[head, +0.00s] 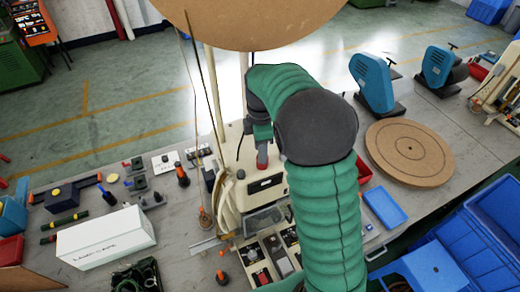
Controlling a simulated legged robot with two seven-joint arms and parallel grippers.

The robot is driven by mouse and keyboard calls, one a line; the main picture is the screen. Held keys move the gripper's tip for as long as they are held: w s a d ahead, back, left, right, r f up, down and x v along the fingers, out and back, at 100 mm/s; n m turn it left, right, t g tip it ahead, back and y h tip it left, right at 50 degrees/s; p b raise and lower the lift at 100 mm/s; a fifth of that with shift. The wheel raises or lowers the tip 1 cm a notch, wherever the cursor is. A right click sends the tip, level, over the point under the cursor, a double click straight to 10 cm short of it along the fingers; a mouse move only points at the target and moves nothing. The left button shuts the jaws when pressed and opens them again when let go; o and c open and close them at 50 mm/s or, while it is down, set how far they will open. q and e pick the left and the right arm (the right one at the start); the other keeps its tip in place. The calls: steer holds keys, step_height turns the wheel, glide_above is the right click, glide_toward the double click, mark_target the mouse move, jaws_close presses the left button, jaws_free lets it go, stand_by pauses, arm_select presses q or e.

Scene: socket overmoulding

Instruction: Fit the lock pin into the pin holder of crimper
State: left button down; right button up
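A cream machine (268,192), which looks like the crimper, stands at the middle of the workbench. My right arm, in a green sleeve, comes up from the bottom and bends back at a dark elbow. Its far end, with the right gripper (262,160), points down just above the top of the machine. The fingers are too small and partly covered to tell if they are open or shut, or if they touch the machine. I cannot make out the lock pin or the pin holder. My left gripper is not in view.
The workbench (440,118) carries a white box (105,238), several small tools at left, a round wooden board (408,152), a blue tray (384,207) and two blue machines (374,82). Blue crates (480,235) stand at the right. A brown disc (255,20) hangs overhead.

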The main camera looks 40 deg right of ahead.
steer(key=shift+s+d+f, duration=0.15)
steer(key=shift+d+f, duration=0.05)
steer(key=shift+d, duration=0.25)
steer(key=shift+c, duration=0.8)
steer(key=c, duration=0.5)
steer(key=shift+a, duration=0.2)
jaws_close()
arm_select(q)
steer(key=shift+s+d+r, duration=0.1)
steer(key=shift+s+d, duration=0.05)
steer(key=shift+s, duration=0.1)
arm_select(e)
steer(key=shift+a+r, duration=0.1)
steer(key=shift+a, duration=0.05)
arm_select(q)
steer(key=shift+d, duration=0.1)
